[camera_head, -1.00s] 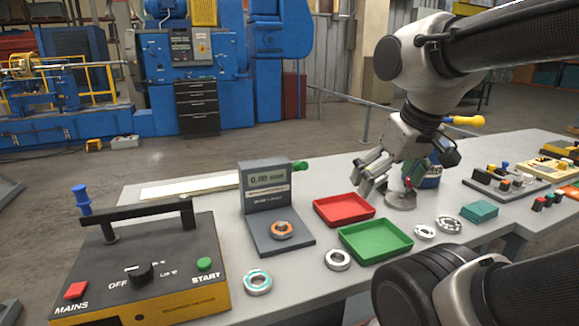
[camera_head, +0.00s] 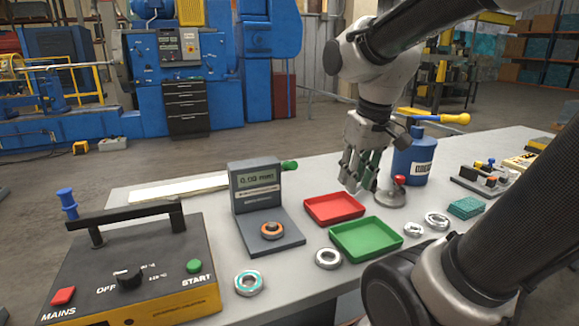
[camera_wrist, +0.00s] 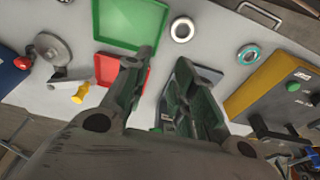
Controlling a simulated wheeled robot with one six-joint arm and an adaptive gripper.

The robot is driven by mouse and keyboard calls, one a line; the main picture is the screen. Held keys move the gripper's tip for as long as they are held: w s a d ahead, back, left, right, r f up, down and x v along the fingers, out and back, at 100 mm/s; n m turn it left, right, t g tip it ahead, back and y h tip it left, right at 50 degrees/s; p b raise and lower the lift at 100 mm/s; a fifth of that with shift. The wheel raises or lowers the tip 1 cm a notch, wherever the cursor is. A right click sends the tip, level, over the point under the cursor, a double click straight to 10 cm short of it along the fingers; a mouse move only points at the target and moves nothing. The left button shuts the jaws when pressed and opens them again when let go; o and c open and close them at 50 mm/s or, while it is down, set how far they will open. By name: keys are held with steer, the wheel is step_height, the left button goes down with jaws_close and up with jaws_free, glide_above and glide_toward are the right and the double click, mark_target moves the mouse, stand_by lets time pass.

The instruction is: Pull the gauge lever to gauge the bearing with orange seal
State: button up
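The grey gauge (camera_head: 257,185) stands on the table with a lit display. Its green-knobbed lever (camera_head: 289,165) sticks out at the upper right. The bearing with orange seal (camera_head: 272,230) lies flat on the gauge base. My gripper (camera_head: 358,185) is in the air, right of the gauge and behind the red tray, pointing down and apart from the lever. In the wrist view my gripper (camera_wrist: 160,70) has its two fingers spread with nothing between them. The right finger hides much of the gauge there, and I cannot make out the bearing.
The red tray (camera_head: 334,208) and green tray (camera_head: 371,239) lie right of the gauge. A red-knobbed metal piece (camera_head: 393,194) and a blue bottle (camera_head: 411,160) are beside my gripper. A heater box (camera_head: 150,262) stands left. Loose bearings, including a teal-sealed one (camera_head: 249,283), lie in front.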

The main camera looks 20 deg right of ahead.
steer(key=w, duration=0.3)
steer(key=w+a+m+g, duration=0.1)
steer(key=w, duration=0.3)
steer(key=w+m, duration=0.1)
steer(key=w, duration=0.2)
steer(key=shift+w+a+r+g, duration=0.15)
steer(key=shift+w+r+g, duration=0.05)
steer(key=shift+w+g, duration=0.1)
jaws_close()
steer(key=w+a+r+m, duration=0.1)
steer(key=w+m, duration=0.5)
steer(key=w+a+r+m+g+y, duration=0.1)
steer(key=w+r+m, duration=0.1)
steer(key=w+m, duration=0.4)
steer(key=shift+w+a+r+m, duration=0.25)
steer(key=shift+w+m, duration=0.05)
steer(key=shift+w, duration=0.25)
